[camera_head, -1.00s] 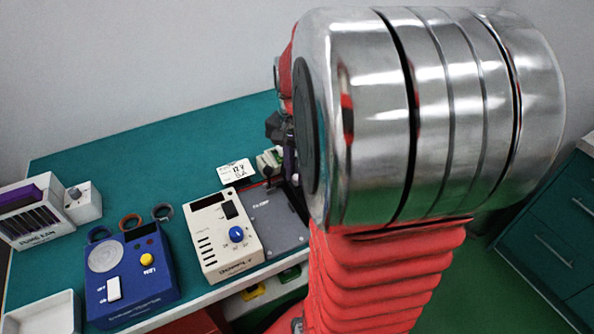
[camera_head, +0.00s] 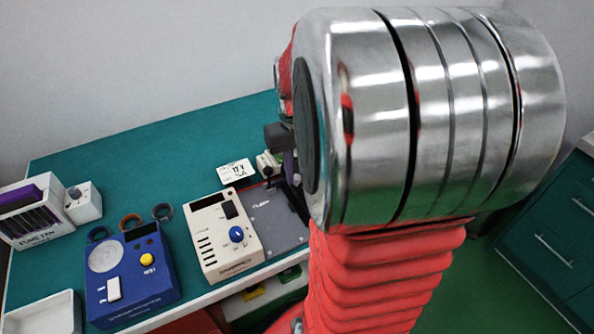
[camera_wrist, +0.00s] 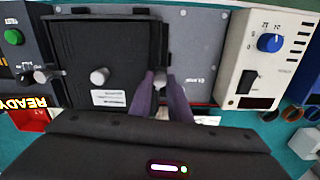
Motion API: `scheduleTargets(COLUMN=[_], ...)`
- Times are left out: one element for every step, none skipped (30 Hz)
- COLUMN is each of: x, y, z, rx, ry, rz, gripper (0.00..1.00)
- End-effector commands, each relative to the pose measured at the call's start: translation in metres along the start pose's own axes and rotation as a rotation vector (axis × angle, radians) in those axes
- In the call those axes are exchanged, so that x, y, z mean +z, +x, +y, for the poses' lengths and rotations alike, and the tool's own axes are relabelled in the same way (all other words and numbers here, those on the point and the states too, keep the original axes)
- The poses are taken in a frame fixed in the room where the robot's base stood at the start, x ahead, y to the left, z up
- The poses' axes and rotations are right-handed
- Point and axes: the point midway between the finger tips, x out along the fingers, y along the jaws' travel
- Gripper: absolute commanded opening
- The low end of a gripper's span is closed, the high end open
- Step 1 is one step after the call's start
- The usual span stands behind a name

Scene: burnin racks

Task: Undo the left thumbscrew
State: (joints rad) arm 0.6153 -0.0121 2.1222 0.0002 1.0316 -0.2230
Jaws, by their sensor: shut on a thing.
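A black panel (camera_wrist: 115,60) with a pale knob (camera_wrist: 99,76) in its middle lies on a grey plate (camera_wrist: 205,50) in the wrist view. A silver thumbscrew (camera_wrist: 42,76) sits at its left edge there. The left thumbscrew (camera_wrist: 163,80) is at the panel's picture-right edge, beside the cream supply. My gripper (camera_wrist: 162,88) has its purple fingers shut on that thumbscrew, which they partly hide. In the head view my arm hides most of the panel and the fingertips; dark gripper parts (camera_head: 279,136) show beside the arm.
The cream supply (camera_head: 211,240) with a blue knob and a blue unit (camera_head: 127,285) stand left of the plate. A white 12 V card (camera_head: 238,172) lies behind the supply. A fan box (camera_head: 35,220) and a white tray (camera_head: 45,318) are farther left. The back-left bench is clear.

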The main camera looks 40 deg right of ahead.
Motion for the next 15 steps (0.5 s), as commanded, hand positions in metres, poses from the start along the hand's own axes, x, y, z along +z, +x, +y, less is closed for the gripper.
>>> scheduleTargets(x=[0.0000,0.0000,0.0000,0.0000,0.0000,0.0000,0.0000,0.0000,0.0000,0.0000,0.0000,0.0000,0.0000,0.0000,0.0000], y=[-0.0003,-0.0003,-0.0003,-0.0003,-0.0003,-0.0003,-0.0003,-0.0003,-0.0003,-0.0003,-0.0003,-0.0003,-0.0003,-0.0003,-0.0003], z=[-0.0005,-0.0005,-0.0005,-0.0005,-0.0005,-0.0005,-0.0005,-0.0005,-0.0005,-0.0005,-0.0005,-0.0004,-0.0004,-0.0004,-0.0005], rx=[-0.001,-0.001,-0.001,-0.001,-0.001,-0.001,-0.001,-0.001,-0.001,-0.001,-0.001,-0.001,-0.001,-0.001,-0.001], ry=[-0.025,-0.040,-0.057,-0.069,-0.080,-0.091,-0.099,-0.105,-0.111,-0.115,-0.118,-0.121,-0.122,-0.123,-0.123], rz=[0.000,0.000,0.000,0.000,0.000,0.000,0.000,0.000,0.000,0.000,0.000,0.000,0.000,0.000,0.000], gripper=[0.00,0.00,0.00,0.00,0.00,0.00,0.00,0.00,0.00,0.00,0.00,0.00,0.00,0.00,0.00])
